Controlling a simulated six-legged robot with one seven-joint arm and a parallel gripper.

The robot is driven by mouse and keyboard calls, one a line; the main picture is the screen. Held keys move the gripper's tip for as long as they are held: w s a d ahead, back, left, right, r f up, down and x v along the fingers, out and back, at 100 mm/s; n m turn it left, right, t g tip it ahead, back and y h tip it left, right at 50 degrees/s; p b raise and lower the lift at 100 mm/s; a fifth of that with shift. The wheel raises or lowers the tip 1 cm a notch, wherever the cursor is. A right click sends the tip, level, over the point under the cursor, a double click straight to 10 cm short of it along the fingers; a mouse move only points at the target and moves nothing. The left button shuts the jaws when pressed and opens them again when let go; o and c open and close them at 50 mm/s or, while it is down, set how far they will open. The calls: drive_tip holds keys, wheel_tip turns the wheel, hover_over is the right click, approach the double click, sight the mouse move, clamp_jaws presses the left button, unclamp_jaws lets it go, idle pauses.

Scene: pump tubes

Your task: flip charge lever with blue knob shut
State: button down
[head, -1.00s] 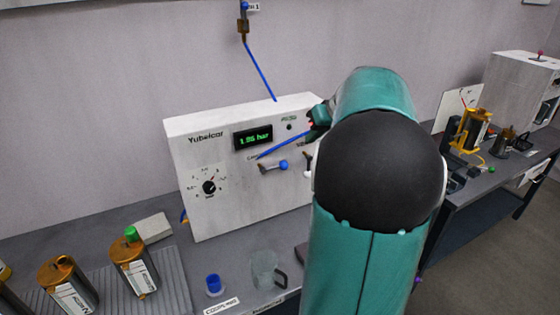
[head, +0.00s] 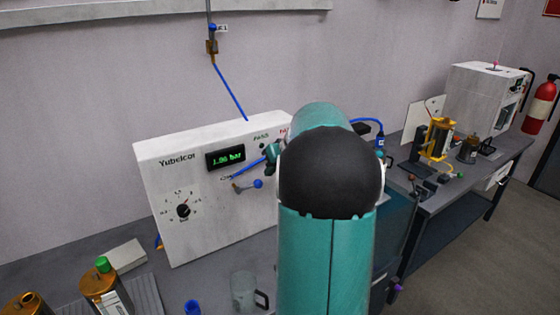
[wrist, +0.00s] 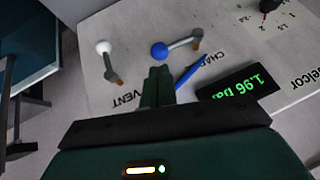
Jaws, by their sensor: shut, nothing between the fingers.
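The charge lever with the blue knob (head: 257,184) is on the front of the white test panel (head: 210,228), below the display. The lever lies roughly level, its knob to the right. In the wrist view the blue knob (wrist: 160,50) is just beyond my fingertips, with a small gap in the picture; whether they touch I cannot tell. My gripper (wrist: 158,84) is shut and empty. In the head view my gripper (head: 272,155) is a dark green tip above right of the knob, mostly hidden by my arm. The vent lever with a white knob (wrist: 103,47) is beside it.
The display (wrist: 239,90) reads about 1.96 bar. A blue tube (wrist: 190,72) runs close to my fingers. A clear beaker (head: 243,290) and a blue cup (head: 192,307) stand below the panel. A second bench (head: 450,192) is at the right.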

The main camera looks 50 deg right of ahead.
sight(261, 182)
drive_tip(key=shift+x, duration=2.4)
drive_tip(key=shift+f, duration=0.15)
wheel_tip(261, 182, down, 10)
drive_tip(key=a+m+t+y, duration=0.2)
drive_tip(key=m+t+y, duration=0.3)
drive_tip(key=y, duration=0.5)
drive_tip(key=shift+w+m+t+y, duration=0.3)
drive_tip(key=shift+w+t, duration=0.05)
drive_tip(key=shift+t, duration=0.45)
drive_tip(key=shift+s, duration=0.1)
